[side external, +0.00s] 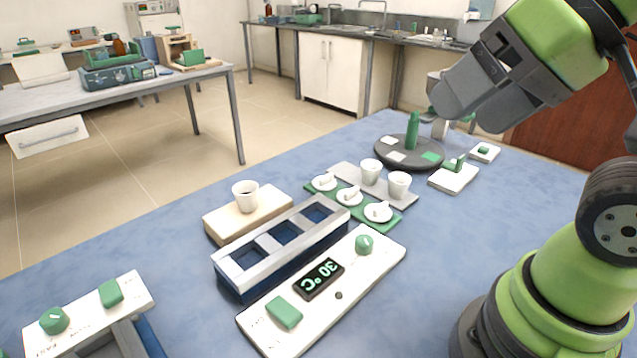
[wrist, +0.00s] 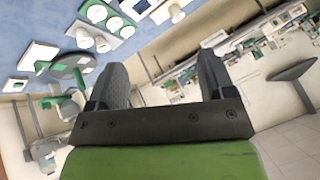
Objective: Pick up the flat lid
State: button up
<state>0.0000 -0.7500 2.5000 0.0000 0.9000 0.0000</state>
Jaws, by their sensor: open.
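Several small white lids with raised grips lie in a row on a green tray (side external: 335,203) in the middle of the table: a far lid (side external: 323,184), a middle lid (side external: 348,196) and a near lid (side external: 377,213). I cannot tell which one is the flat lid. My gripper (side external: 472,108) is high above the table at the upper right, well apart from the lids. In the wrist view its two fingers (wrist: 163,78) are spread with nothing between them. The lids seem to show small at the top of the wrist view.
Two white cups (side external: 371,172) stand on a grey plate behind the lids. A blue furnace block (side external: 232,278) and a white control panel (side external: 262,330) are in front. A white cup (side external: 245,194) stands on a wooden board.

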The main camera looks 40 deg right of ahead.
dwell(0.7)
jog(key=n+g+h, duration=0.2)
jog(key=n+g, duration=0.1)
jog(key=n, duration=0.1)
send_over(328, 177)
jog(key=s, duration=0.2)
jog(key=f, duration=2.3)
jog(key=shift+s+f, duration=0.2)
jog(key=shift+f, duration=0.2)
jog(key=shift+x, duration=2.9)
jog(key=shift+w+r, duration=0.1)
